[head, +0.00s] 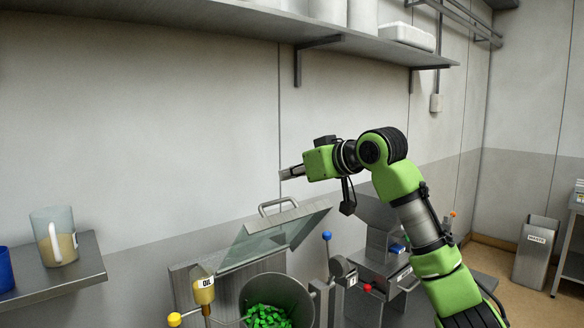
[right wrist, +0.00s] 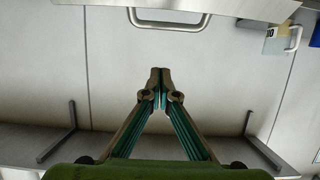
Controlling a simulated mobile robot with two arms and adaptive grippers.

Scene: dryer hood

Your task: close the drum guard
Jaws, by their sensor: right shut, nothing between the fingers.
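The drum guard (head: 268,243) is a clear panel in a grey metal frame, tilted up over the drum (head: 277,290), which holds green pieces (head: 267,315). A metal loop handle (head: 278,201) stands on the guard's upper edge. My right gripper (head: 284,175) is shut and empty, above the handle and apart from it. In the right wrist view the fingertips (right wrist: 160,79) are together, with the handle (right wrist: 172,28) and the guard's edge (right wrist: 200,10) at the top of the picture. My left gripper is not in view.
A wall shelf (head: 240,19) with brackets runs above. A side shelf (head: 45,280) at left holds a jug (head: 55,237). Levers with blue (head: 326,236), red and yellow knobs stand around the drum. A bin (head: 537,252) stands far right. The wall area left of my gripper is clear.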

